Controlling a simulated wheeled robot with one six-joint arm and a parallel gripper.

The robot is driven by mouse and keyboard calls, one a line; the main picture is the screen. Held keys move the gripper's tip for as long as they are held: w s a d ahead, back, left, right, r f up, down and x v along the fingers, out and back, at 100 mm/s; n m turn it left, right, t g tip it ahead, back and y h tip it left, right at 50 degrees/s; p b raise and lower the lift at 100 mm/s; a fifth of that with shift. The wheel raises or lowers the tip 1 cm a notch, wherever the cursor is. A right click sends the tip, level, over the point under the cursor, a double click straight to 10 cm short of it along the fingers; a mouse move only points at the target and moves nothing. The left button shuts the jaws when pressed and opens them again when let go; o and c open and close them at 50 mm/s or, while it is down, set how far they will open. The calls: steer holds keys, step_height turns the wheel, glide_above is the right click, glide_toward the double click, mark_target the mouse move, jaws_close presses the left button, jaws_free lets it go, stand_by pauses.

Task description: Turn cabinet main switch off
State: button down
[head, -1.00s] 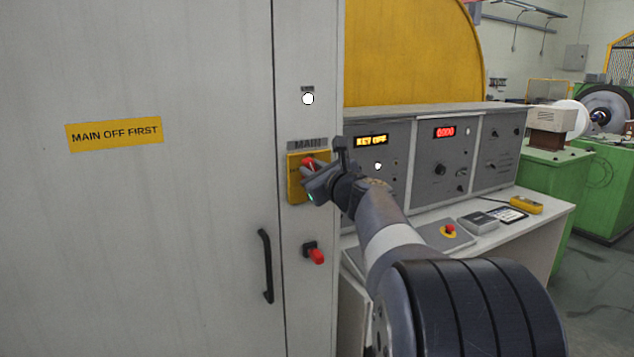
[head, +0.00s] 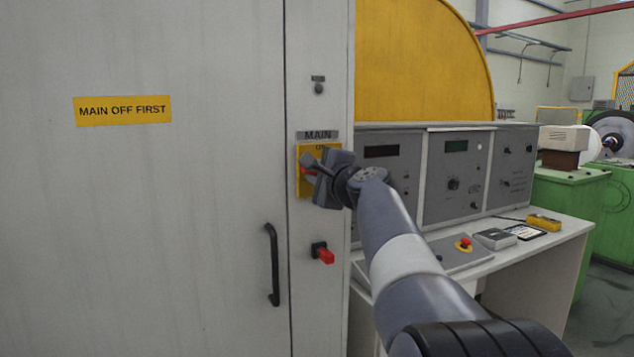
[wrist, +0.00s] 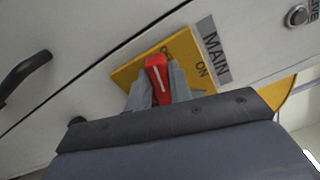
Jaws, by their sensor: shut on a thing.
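The main switch is a red handle (wrist: 157,80) with a white line, on a yellow plate (wrist: 185,48) under a MAIN label (head: 318,135). In the wrist view the handle sits between my two fingers, and ON shows on the plate beside it. My gripper (head: 312,170) is shut on the red handle at the cabinet (head: 190,220). In the head view the gripper covers most of the handle; only a bit of red shows. The lamp (head: 318,88) above the label is dark; it also shows in the wrist view (wrist: 297,15).
The control desk (head: 470,185) stands right of the cabinet, with dark displays. A yellow "MAIN OFF FIRST" label (head: 123,110) is on the door.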

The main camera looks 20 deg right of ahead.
steer(key=shift+a+f+n+b, duration=0.1)
steer(key=shift+f+n+b, duration=0.2)
steer(key=shift+n+b, duration=0.35)
steer(key=shift+f+n+b, duration=0.25)
steer(key=shift+n+b, duration=0.15)
steer(key=shift+n, duration=0.35)
steer(key=c, duration=1.3)
jaws_free()
steer(key=s+b, duration=0.1)
steer(key=s, duration=0.4)
steer(key=s+b, duration=0.1)
steer(key=s, duration=0.4)
steer(key=shift+s+d, duration=0.2)
steer(key=shift+s, duration=0.2)
steer(key=w+p, duration=0.1)
steer(key=w, duration=1)
steer(key=shift+a+r+p, duration=0.1)
steer(key=shift+a+p, duration=0.1)
steer(key=shift+p, duration=0.2)
steer(key=shift+s, duration=0.1)
